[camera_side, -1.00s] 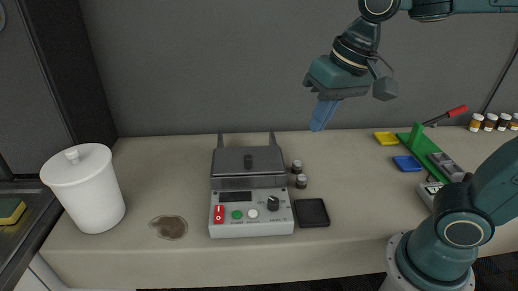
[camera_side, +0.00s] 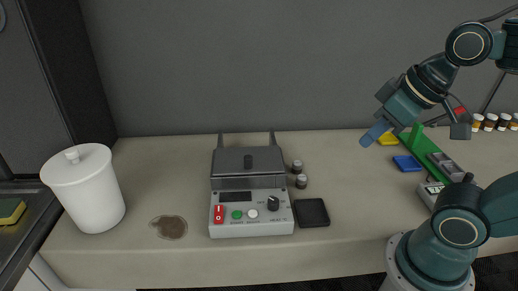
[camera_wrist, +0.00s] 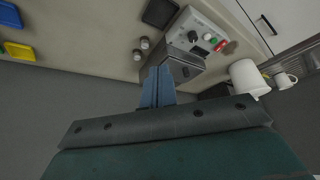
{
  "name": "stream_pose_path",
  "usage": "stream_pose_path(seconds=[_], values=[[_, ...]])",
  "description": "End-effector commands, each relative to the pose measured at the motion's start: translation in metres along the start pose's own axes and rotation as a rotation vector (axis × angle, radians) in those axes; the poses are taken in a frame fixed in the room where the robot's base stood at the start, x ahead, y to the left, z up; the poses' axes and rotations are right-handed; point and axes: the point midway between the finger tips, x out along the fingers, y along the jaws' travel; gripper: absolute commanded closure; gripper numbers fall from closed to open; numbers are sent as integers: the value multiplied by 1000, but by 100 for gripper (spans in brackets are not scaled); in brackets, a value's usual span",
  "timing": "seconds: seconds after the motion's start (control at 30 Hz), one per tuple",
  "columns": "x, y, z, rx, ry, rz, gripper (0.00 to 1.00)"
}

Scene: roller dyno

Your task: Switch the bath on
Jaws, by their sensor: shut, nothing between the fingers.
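The bath (camera_side: 249,185) is a grey and white box unit on the bench, in the middle of the side view. Its front panel has a red rocker switch (camera_side: 218,214), a green button (camera_side: 237,214), a white button (camera_side: 253,213), a dark knob (camera_side: 273,203) and a dark display (camera_side: 236,197). The bath also shows in the wrist view (camera_wrist: 187,58). My gripper (camera_side: 367,141) is shut and empty, held up in the air to the right of the bath. Its blue fingers (camera_wrist: 157,88) are together in the wrist view.
A white lidded bin (camera_side: 85,190) stands at the left. Two small jars (camera_side: 300,181) and a black square pad (camera_side: 312,212) lie right of the bath. A brown stain (camera_side: 169,227) marks the bench. Blue (camera_side: 407,163) and yellow (camera_side: 386,138) trays and a green stand (camera_side: 425,150) are farther right.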

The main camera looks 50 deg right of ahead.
Motion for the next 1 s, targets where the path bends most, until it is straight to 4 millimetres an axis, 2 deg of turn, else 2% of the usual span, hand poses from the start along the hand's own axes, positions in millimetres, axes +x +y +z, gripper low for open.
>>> stream_pose_path(seconds=[0.17,0.47,0.77,1.0], values=[[1,-4,-17,46,-30,-1,100],[12,-22,-69,200,-112,19,100],[37,-59,-120,365,-187,67,100],[66,-100,-150,491,-234,123,100]])
